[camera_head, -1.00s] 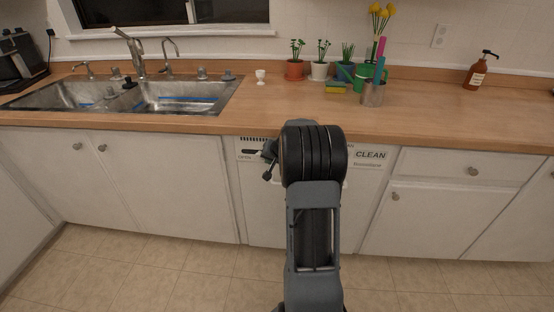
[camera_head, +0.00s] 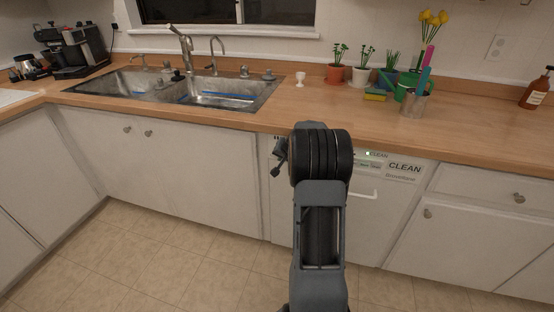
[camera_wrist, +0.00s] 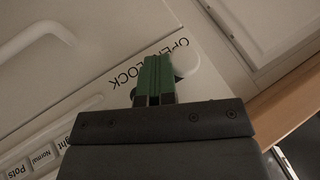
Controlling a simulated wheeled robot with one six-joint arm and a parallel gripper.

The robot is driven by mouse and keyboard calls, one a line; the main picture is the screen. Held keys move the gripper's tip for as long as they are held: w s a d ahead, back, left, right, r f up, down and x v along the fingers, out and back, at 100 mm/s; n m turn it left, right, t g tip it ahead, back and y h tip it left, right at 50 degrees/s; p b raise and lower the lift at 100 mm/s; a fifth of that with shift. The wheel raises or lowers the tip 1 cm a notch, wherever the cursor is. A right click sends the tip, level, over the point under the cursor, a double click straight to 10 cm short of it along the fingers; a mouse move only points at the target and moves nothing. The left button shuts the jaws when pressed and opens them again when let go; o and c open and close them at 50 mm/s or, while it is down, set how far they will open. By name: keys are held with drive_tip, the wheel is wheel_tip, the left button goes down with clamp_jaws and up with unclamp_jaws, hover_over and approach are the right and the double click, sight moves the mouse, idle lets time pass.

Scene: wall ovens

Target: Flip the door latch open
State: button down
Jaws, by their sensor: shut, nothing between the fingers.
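The white dishwasher front (camera_head: 375,225) is behind my arm in the head view, with a "CLEAN" sign on its panel. In the wrist view its panel (camera_wrist: 70,105) shows tilted, with the words "OPEN" and "LOCK". A pale rounded piece (camera_wrist: 187,58) beside "OPEN" looks like the door latch; my fingers partly hide that area. My gripper (camera_wrist: 154,62) has green fingers that are shut and empty, over the lettering between the two words. I cannot tell whether they touch the latch. In the head view my gripper (camera_head: 278,157) shows small at the panel's left end.
The wooden counter edge (camera_head: 400,140) runs just above the dishwasher. White cabinets (camera_head: 190,170) stand on both sides. A dishwasher handle (camera_wrist: 35,35) is at the wrist view's upper left. The sink, plants and a cup of utensils (camera_head: 413,104) are on the counter. The tiled floor is clear.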

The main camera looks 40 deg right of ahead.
drive_tip(key=shift+w, duration=0.15)
idle(0.3)
drive_tip(key=s+d+r+b, duration=0.1)
drive_tip(key=s+r, duration=0.6)
drive_tip(key=s, duration=0.2)
drive_tip(key=shift+s+b, duration=0.4)
idle(0.3)
